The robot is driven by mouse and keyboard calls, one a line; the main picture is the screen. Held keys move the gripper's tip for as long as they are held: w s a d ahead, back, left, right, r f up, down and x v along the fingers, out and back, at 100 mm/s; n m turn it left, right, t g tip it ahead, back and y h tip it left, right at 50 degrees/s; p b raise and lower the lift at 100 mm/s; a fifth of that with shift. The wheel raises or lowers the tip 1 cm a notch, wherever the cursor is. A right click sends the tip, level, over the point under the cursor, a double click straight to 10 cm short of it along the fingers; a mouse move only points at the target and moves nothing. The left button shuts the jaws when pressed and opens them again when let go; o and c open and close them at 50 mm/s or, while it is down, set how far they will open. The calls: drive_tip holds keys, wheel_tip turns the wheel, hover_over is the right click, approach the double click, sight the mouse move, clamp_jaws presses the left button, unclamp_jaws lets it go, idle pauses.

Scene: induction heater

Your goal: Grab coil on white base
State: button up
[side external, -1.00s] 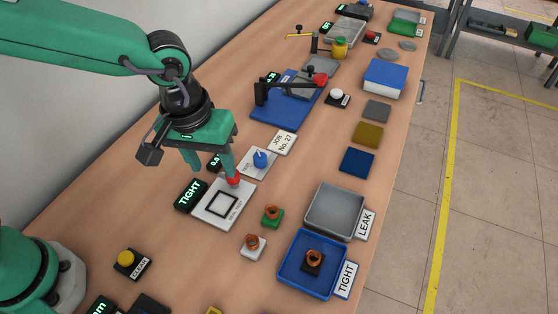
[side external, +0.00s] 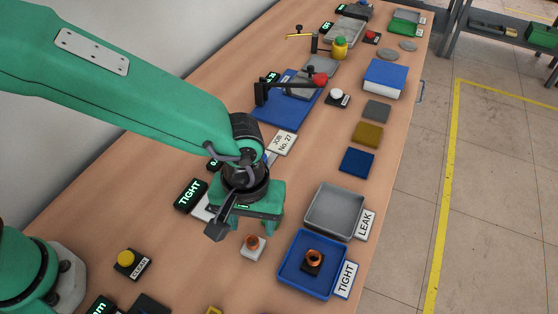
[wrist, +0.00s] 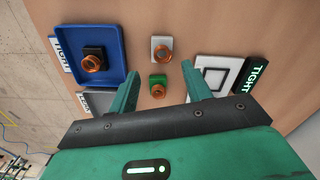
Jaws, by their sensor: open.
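The copper coil on the white base (side external: 252,246) stands upright on the table, just in front of my gripper in the side view. In the wrist view this white-based coil (wrist: 161,50) is just beyond the fingertips, roughly centred between them. My gripper (wrist: 160,70) is open and empty, pointing down above the table. The side view shows my gripper (side external: 250,220) partly, with one finger clear. A coil on a green base (wrist: 158,87) lies between the fingers in the wrist view; my gripper hides it in the side view.
A blue TIGHT tray (side external: 283,278) holds a coil on a black base (side external: 313,260). A grey LEAK tray (side external: 335,208) stands behind it, its inside bare. The white test plate (wrist: 215,72) with the TIGHT display (wrist: 251,76) is close beside the right finger.

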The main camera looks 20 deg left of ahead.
sight(252, 240)
drive_tip(key=shift+a+f, duration=0.15)
drive_tip(key=shift+f, duration=2.7)
drive_tip(key=c, duration=1)
drive_tip(key=shift+r, duration=0.1)
drive_tip(key=shift+r, duration=4.95)
